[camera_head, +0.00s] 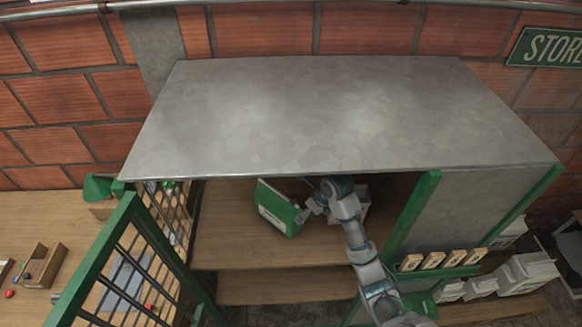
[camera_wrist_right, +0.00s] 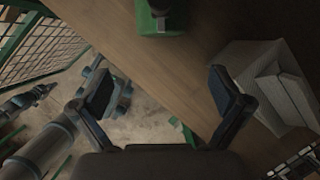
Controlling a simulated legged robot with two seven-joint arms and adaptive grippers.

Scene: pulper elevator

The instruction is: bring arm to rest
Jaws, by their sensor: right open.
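My right arm (camera_head: 362,245) comes in from the lower right of the head view and reaches under the grey metal roof, over a wooden shelf (camera_head: 235,230). Its gripper is partly hidden there, close to a green box (camera_head: 279,210) with a pale label; I cannot tell whether they touch. In the right wrist view my right gripper (camera_wrist_right: 162,94) is open, with nothing between its fingers. Wood and floor show beyond the fingers. My left gripper does not show clearly in either view.
The grey metal roof (camera_head: 340,115) overhangs the shelf, with green posts (camera_head: 412,215) at the sides. A green barred gate (camera_head: 120,260) stands at left. A pale box (camera_wrist_right: 270,85) sits at right in the wrist view. A wooden table (camera_head: 40,220) lies far left.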

